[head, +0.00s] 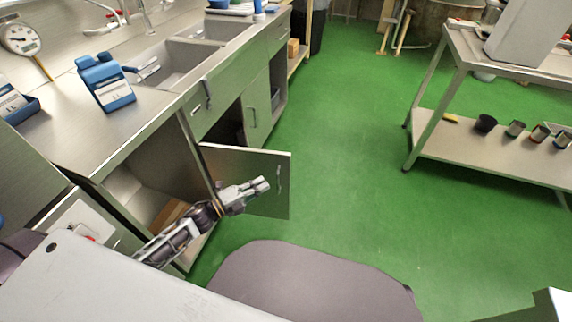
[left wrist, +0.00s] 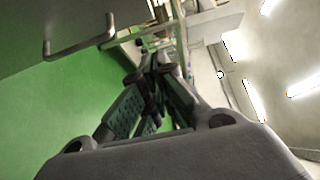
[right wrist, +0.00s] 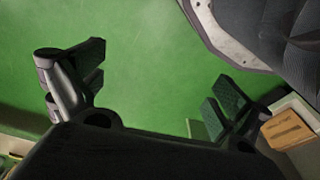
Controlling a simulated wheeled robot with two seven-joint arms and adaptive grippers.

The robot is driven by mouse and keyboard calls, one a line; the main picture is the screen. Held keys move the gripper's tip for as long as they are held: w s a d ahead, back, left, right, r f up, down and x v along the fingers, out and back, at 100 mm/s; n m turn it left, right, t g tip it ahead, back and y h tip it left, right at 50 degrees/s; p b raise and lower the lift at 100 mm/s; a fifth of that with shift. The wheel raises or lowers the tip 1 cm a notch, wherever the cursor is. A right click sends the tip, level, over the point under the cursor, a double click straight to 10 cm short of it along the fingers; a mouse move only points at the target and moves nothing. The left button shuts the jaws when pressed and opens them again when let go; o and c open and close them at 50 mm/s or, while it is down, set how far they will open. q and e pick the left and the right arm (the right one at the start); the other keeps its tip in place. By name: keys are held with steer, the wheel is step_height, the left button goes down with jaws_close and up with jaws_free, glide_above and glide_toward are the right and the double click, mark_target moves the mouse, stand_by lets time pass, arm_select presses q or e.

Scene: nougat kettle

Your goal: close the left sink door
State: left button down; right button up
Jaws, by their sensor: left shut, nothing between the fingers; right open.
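The left sink door (head: 250,166) is a flat steel panel, swung open and standing out from the cabinet front over the floor. It is hinged at its left end, with a thin bar handle (head: 279,178) near its free right edge. Its handle side also shows at the upper left of the left wrist view (left wrist: 75,62). My left gripper (head: 264,185) is shut and empty, in front of the handle side of the door; I cannot tell if it touches. My right gripper (right wrist: 155,72) is open and empty above the floor, outside the head view.
The right sink door (head: 257,107) is shut beyond the dark opening (head: 231,128). An open compartment (head: 128,185) with a brown box (head: 168,216) lies nearer me. A blue jug (head: 106,86) stands on the counter. A steel table (head: 470,165) stands right; green floor between is clear.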

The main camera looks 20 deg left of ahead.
mark_target(286, 163)
arm_select(q)
steer(key=shift+d, duration=0.1)
steer(key=x, duration=0.4)
steer(key=w+a+b+x, duration=0.1)
steer(key=x, duration=0.3)
steer(key=a+b+x, duration=0.1)
steer(key=x, duration=0.3)
steer(key=shift+w, duration=0.65)
arm_select(e)
steer(key=r, duration=0.2)
steer(key=w+r, duration=0.1)
steer(key=shift+a+r+t, duration=0.3)
steer(key=shift+a, duration=0.1)
steer(key=shift+s+f, duration=0.15)
arm_select(q)
steer(key=shift+w, duration=0.2)
